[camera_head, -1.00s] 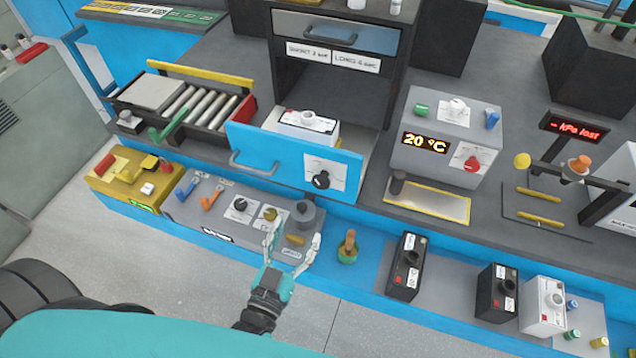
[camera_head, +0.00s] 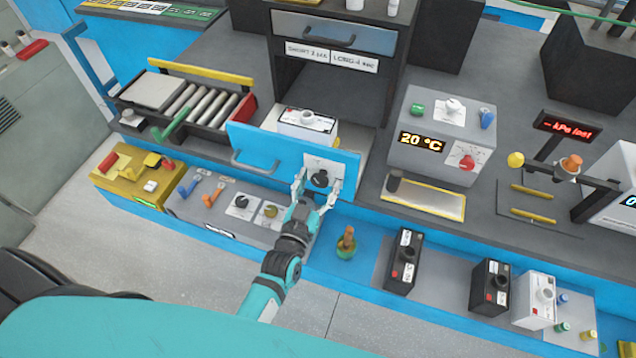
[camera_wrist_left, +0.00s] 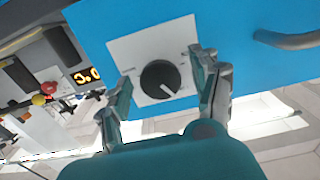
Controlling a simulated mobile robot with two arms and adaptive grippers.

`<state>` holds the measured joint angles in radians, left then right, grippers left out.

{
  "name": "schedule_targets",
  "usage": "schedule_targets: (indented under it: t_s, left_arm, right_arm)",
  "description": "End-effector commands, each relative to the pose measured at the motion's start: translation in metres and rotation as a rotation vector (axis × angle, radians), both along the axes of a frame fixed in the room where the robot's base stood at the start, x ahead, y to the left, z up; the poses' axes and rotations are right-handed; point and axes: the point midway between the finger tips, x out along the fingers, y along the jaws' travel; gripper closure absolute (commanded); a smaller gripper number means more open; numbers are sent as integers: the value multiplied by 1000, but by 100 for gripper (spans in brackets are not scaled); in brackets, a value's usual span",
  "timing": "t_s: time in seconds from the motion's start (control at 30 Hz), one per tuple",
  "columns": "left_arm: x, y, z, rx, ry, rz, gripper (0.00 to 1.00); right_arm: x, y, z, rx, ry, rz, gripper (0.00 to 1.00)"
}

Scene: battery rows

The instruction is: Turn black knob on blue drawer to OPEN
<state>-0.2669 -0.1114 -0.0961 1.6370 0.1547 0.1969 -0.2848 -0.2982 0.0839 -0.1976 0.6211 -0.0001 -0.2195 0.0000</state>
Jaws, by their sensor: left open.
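The blue drawer (camera_head: 262,148) is pulled out and shows its front face. A black knob (camera_head: 319,178) sits on a white plate on the drawer's right part. In the left wrist view the round black knob (camera_wrist_left: 158,79) has a white pointer line slanting down to the right; the plate's lettering is not readable. My left gripper (camera_head: 317,190) is open in front of the knob. In the left wrist view its two fingers (camera_wrist_left: 165,85) stand on either side of the knob, apart from it as far as I can see. My right gripper is not in view.
The drawer handle (camera_head: 255,163) is left of the knob. A white-topped battery box (camera_head: 305,124) is inside the drawer. A grey panel with several knobs (camera_head: 215,205) lies below left. A green-based bottle (camera_head: 346,245) and black boxes (camera_head: 404,262) stand on the lower ledge.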

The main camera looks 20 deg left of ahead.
Motion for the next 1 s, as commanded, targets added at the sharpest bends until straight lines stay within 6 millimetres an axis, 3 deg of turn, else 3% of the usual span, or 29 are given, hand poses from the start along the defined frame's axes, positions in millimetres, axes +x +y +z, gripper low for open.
schedule_targets:
  t_s: [0.07,0.5,1.0]
  left_arm:
    - [0,0,0,0,0,0,36]
    - [0,0,0,0,0,0,91]
    - [0,-1,1,-147,4,-1,92]
  right_arm:
    - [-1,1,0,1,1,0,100]
    - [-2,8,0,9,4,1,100]
    - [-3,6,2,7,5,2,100]
